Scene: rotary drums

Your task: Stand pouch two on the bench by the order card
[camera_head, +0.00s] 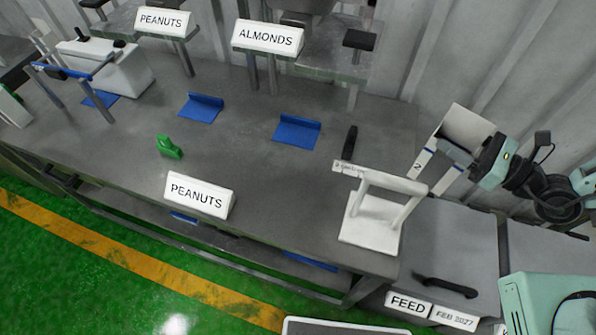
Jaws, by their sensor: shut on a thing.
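A white pouch (463,128) with blue bands and a "2" near its lower edge is tilted in the air at the right, above the bench's right end. My gripper (473,165), teal and black, is shut on this pouch from its right side; its fingertips are partly hidden. A white card reading PEANUTS (198,195) stands on the front edge of the grey bench (250,165). It looks like the order card, but I cannot be sure. The pouch is well to the right of this card and apart from it.
A white frame stand (375,215) is at the bench's right end, with a black-handled item behind it. Blue trays (297,131) and a green object (169,147) lie on the bench. PEANUTS and ALMONDS signs (267,37) mark drum stands behind. Bare bench surrounds the green object.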

